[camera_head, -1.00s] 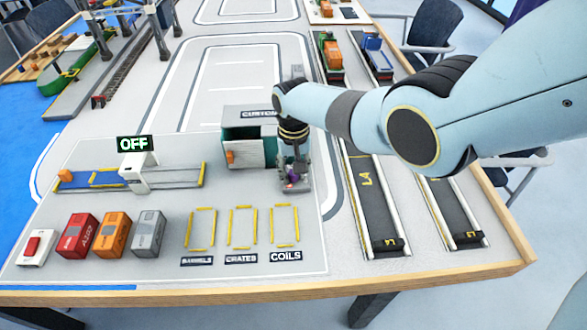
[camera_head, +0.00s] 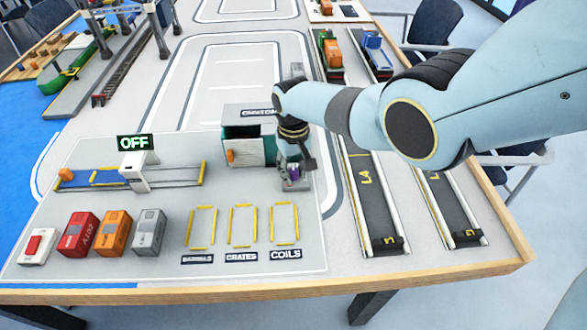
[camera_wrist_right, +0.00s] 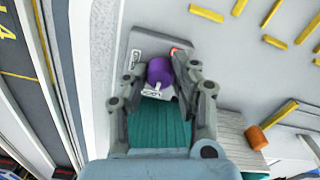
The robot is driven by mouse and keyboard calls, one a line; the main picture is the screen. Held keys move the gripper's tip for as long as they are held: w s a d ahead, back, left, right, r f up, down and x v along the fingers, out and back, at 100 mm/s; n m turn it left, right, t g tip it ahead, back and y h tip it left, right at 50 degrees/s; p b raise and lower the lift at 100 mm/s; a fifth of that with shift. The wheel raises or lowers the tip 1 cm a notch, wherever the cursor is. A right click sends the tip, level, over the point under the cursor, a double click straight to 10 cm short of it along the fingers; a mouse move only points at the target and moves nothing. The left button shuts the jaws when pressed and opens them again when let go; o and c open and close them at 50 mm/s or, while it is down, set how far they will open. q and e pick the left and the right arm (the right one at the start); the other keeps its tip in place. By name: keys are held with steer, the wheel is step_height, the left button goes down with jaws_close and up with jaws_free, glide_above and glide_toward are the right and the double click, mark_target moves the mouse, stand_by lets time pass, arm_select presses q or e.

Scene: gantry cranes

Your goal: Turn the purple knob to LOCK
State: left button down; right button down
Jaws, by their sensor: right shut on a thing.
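The purple knob (camera_wrist_right: 160,71) sits on a light grey plate (camera_wrist_right: 150,42) in the right wrist view, with small dark lettering beside it that I cannot read surely. My right gripper (camera_wrist_right: 161,68) has its fingers on both sides of the knob and is shut on it. In the head view the right gripper (camera_head: 294,172) points down at the right end of the teal customs box (camera_head: 262,150), and only a bit of the purple knob (camera_head: 293,173) shows between the fingers. My left gripper is not in view.
The grey customs roof sign (camera_head: 252,111) stands just behind. Lane L4 (camera_head: 367,190) runs to the right. Yellow-marked bays (camera_head: 242,227) lie in front, with red, orange and grey containers (camera_head: 115,233) left of them.

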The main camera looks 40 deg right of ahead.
mark_target(294, 172)
steer(key=c, duration=1.1)
jaws_free()
steer(key=shift+o, duration=0.2)
step_height(294, 172, up, 12)
steer(key=shift+f, duration=0.1)
